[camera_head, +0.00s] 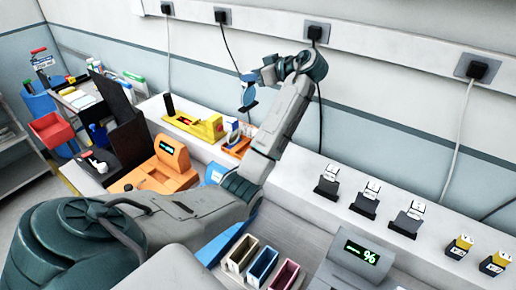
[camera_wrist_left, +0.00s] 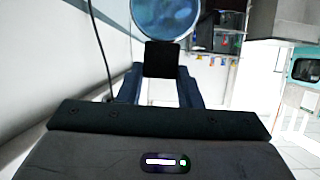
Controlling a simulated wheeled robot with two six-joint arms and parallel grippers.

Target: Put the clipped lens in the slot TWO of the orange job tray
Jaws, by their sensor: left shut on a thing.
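The clipped lens is a round blue disc (camera_head: 248,98) with a black clip. In the left wrist view the disc (camera_wrist_left: 165,14) shows at the top, cut by the frame edge, with the black clip (camera_wrist_left: 161,59) below it. My left gripper (camera_head: 262,77) is shut on the clip and holds the lens up in the air near the wall. An orange tray-like piece (camera_head: 229,150) lies on the bench below, with a white and blue piece standing at it. Its slot labels are too small to read. My right gripper is not in view.
An orange device with a green display (camera_head: 168,154) and a yellow fixture (camera_head: 206,127) stand left of the orange piece. Black stands with white tops (camera_head: 327,183) line the right ledge. Small coloured bins (camera_head: 262,265) and a percent display (camera_head: 361,252) are in front.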

